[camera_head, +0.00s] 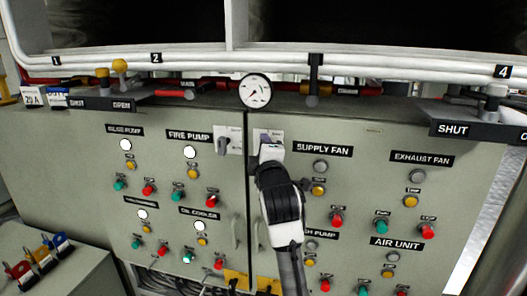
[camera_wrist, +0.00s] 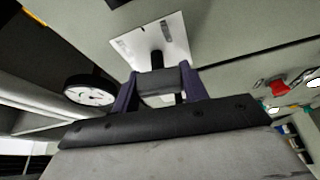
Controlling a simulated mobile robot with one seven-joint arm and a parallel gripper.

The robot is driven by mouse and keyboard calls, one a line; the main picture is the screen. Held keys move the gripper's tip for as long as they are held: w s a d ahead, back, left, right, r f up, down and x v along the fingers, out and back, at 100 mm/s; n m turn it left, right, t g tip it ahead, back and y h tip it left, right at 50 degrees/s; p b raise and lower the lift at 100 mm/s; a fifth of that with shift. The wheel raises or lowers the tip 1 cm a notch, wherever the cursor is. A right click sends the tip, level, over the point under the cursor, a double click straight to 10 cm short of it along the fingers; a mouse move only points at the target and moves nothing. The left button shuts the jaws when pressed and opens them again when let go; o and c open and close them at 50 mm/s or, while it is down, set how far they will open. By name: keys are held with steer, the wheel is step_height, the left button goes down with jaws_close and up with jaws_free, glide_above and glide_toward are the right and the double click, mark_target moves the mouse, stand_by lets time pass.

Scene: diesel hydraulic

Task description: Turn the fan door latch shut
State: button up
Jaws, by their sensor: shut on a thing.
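The fan door latch is a grey handle (camera_wrist: 163,80) on a dark stem, standing out from a white plate (camera_wrist: 150,42) in the wrist view. My gripper (camera_wrist: 160,90) is shut on this handle, with one dark blue finger on each side of it. In the head view my gripper (camera_head: 267,146) is at the upper left corner of the fan door (camera_head: 375,140), just left of the SUPPLY FAN label. It hides most of the latch there; part of its white plate (camera_head: 276,134) shows. I cannot tell from the head view how the handle is turned.
A similar latch (camera_head: 224,144) is on the fire pump door, left of the seam. A round gauge (camera_head: 255,92) stands close above my gripper. Buttons and lamps cover both doors. A black-handled lever (camera_head: 314,75) and red pipes run along the cabinet top.

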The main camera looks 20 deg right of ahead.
steer(key=shift+n+g, duration=0.3)
steer(key=shift+n, duration=0.4)
steer(key=o, duration=1)
steer(key=b+v, duration=0.3)
steer(key=v, duration=1)
steer(key=shift+s, duration=0.4)
